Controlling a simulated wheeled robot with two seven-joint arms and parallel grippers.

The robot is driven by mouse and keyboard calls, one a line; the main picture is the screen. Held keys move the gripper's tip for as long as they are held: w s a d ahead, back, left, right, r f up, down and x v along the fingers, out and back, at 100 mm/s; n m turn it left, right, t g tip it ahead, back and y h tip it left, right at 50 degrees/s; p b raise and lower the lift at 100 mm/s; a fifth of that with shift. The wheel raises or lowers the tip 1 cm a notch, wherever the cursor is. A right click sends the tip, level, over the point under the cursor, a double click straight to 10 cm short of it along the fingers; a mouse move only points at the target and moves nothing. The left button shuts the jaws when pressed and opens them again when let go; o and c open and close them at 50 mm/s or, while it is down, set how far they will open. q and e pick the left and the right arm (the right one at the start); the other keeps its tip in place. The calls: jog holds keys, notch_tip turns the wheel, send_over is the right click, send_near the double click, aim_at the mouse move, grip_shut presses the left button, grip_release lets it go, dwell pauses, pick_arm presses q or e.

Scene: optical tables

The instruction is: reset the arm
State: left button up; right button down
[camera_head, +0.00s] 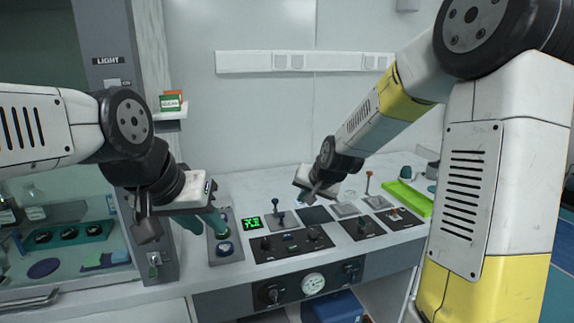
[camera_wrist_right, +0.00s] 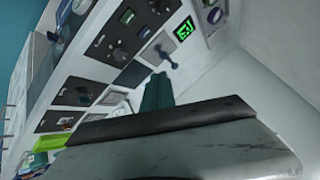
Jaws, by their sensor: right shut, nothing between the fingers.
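My left gripper (camera_head: 212,224) is over the left end of the control panel, its teal fingers beside a narrow button box (camera_head: 226,251). Its jaw gap does not show clearly. My right gripper (camera_head: 308,195) hangs over the back middle of the panel, its fingers mostly hidden by its pale body. In the right wrist view its teal fingers (camera_wrist_right: 157,92) are together and empty, in front of the panel. The control panel (camera_head: 345,262) carries knobs, small levers and a green lit display (camera_head: 251,223), which also shows in the wrist view (camera_wrist_right: 184,30).
A bright green tray (camera_head: 408,198) lies at the panel's right end. A round gauge (camera_head: 313,283) is on the front face, with a blue box (camera_head: 338,307) below. A glass cabinet with shelves (camera_head: 60,235) stands at left. A power strip (camera_head: 305,62) runs along the back wall.

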jog(key=s+d+r+n, duration=0.1)
jog(key=s+d+r, duration=0.2)
jog(key=s, duration=0.6)
jog(key=s+d+r+n+g, duration=0.1)
jog(key=s+d+r, duration=0.2)
jog(key=s, duration=0.6)
jog(key=s+d+r+n+h, duration=0.1)
jog(key=s+d+r, duration=0.2)
jog(key=s, duration=0.6)
jog(key=shift+s+d+r+g, duration=0.15)
jog(key=shift+s+r+g, duration=0.2)
jog(key=shift+r, duration=0.2)
